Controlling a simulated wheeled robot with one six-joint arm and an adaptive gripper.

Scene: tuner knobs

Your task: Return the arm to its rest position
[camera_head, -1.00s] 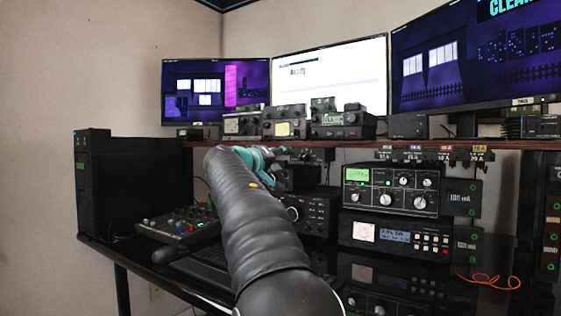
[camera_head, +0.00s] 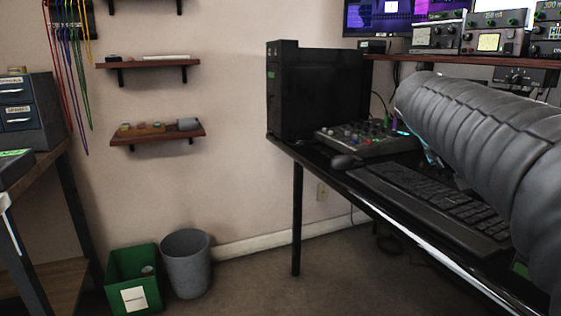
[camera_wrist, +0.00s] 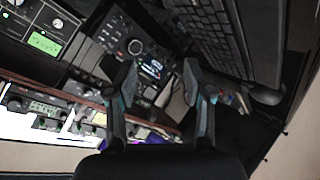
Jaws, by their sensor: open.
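My arm, in a grey ribbed sleeve, reaches in from the right of the head view over the black desk (camera_head: 284,148). In that view my gripper is mostly hidden behind the sleeve. In the wrist view my gripper (camera_wrist: 158,82) shows two dark fingers with teal parts, spread apart with nothing between them. Beyond the fingers are a radio unit with a round knob (camera_wrist: 135,47) and the keyboard (camera_wrist: 213,35). A unit with a lit green display (camera_wrist: 44,42) is at the upper left of the wrist view.
The keyboard, mouse (camera_head: 345,161) and small mixer (camera_head: 368,138) lie on the desk beside a black tower (camera_head: 318,90). A radio shelf (camera_head: 440,63) runs above. A green bin (camera_head: 133,275) and grey bin (camera_head: 186,262) stand on the floor. Open floor lies between bins and desk.

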